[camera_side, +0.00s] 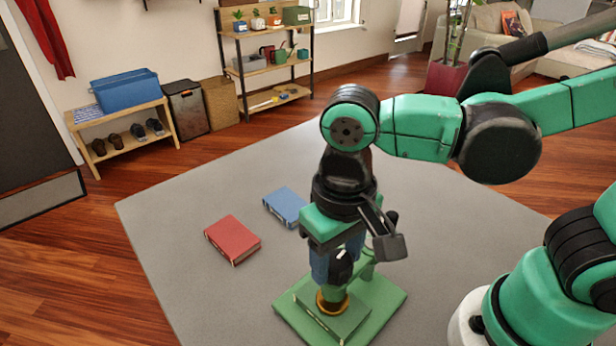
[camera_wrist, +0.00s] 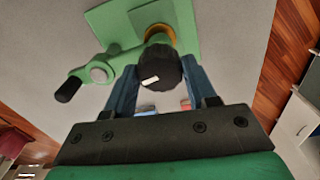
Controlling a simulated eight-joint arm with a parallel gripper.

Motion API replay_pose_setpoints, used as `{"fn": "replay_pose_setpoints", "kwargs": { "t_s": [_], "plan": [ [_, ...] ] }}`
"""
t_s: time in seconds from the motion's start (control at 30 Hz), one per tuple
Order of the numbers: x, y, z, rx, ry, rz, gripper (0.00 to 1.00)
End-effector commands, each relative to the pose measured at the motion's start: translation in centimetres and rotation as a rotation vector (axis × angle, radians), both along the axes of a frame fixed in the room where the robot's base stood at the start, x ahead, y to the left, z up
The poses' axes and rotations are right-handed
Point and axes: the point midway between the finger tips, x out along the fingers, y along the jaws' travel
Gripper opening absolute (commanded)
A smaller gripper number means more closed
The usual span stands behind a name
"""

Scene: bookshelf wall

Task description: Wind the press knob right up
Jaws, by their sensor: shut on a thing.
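The press is green, with a flat base plate (camera_side: 384,304) on the grey table and an upright post (camera_side: 369,268) behind the knob. Its black knob (camera_side: 341,266) sits above a brass-coloured collar (camera_side: 331,303). My gripper (camera_side: 337,264) points down over the press, its blue fingers on either side of the knob, shut on it. In the wrist view the knob (camera_wrist: 160,74) shows a white mark and lies between the fingers of my gripper (camera_wrist: 160,82). The fingers hide part of the knob in the side view.
In the wrist view a green arm with a black handle (camera_wrist: 68,90) sticks out beside the knob. A red book (camera_side: 232,239) and a blue book (camera_side: 285,206) lie flat on the grey table (camera_side: 180,200), left of the press. The table's left part is clear.

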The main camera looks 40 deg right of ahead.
Motion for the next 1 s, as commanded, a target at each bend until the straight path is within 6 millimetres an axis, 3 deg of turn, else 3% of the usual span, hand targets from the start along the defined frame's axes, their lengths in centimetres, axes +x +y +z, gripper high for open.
{"fn": "replay_pose_setpoints", "kwargs": {
  "t_s": [0.33, 0.67, 0.7, 0.8, 1.0],
  "plan": [
    [0.01, -0.01, 0.02, -0.001, 0.0, 0.356, 0.0],
    [0.02, -0.01, 0.02, -0.001, 0.0, 0.396, 0.0],
    [0.02, -0.01, 0.02, -0.001, 0.0, 0.395, 0.53],
    [0.02, -0.01, 0.02, -0.001, 0.0, 0.395, 0.82],
    [0.01, 0.0, 0.01, -0.001, 0.0, 0.394, 0.82]
  ]
}}
